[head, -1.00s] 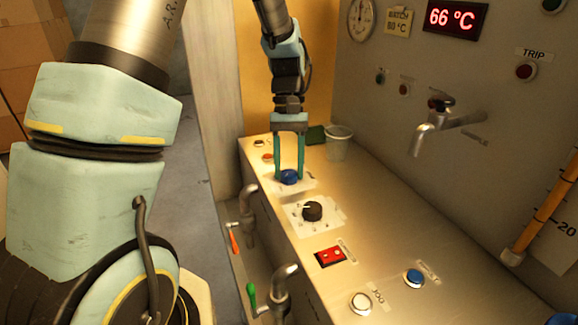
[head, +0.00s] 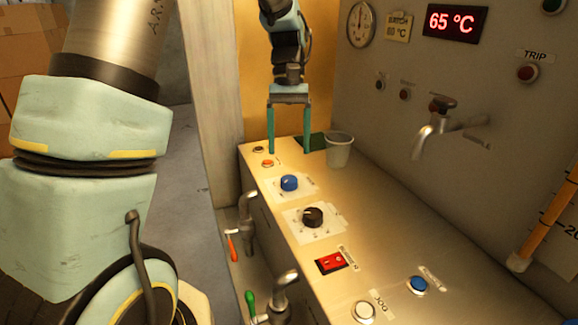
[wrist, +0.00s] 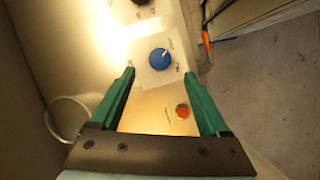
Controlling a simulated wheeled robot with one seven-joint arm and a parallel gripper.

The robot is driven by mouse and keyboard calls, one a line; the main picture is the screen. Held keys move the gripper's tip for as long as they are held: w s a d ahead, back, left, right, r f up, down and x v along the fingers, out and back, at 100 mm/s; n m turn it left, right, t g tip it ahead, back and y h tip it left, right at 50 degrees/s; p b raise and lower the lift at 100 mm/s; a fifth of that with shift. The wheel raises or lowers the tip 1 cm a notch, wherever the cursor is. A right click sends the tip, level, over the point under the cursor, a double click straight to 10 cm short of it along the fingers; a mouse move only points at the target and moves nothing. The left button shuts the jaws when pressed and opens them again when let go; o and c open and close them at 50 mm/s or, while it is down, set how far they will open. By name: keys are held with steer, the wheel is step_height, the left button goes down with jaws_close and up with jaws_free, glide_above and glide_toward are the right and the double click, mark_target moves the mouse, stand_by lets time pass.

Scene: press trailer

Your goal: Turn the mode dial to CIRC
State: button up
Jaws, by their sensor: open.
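A blue dial (head: 289,183) sits on a pale label plate on the steel counter; it also shows in the wrist view (wrist: 159,59), with a light pointer mark toward the upper right. A black dial (head: 313,216) on a larger plate sits nearer. The lettering around both dials is too small to read, so I cannot tell which is the mode dial or where CIRC is. My gripper (head: 289,151) is open and empty, fingers pointing down, above the counter on the far side of the blue dial and apart from it.
An orange button (head: 267,163) lies near my fingers. A grey cup (head: 339,150) stands to their right. A red switch (head: 331,262), blue button (head: 418,285) and white button (head: 364,312) are nearer. A tap (head: 432,130) juts from the wall panel.

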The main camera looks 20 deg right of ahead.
steer(key=shift+v, duration=1.95)
steer(key=s+a+f+t, duration=0.1)
steer(key=a+f+t, duration=0.1)
steer(key=a, duration=0.6)
steer(key=s+a+f+n+t+h, duration=0.1)
steer(key=s+a+f+t, duration=0.1)
steer(key=a, duration=0.6)
steer(key=s+a+f+n+t, duration=0.1)
steer(key=a+f, duration=0.3)
steer(key=a, duration=0.5)
steer(key=shift+s+f+t, duration=0.3)
steer(key=shift+s+t, duration=0.1)
steer(key=shift+s, duration=0.3)
steer(key=shift+c, duration=0.3)
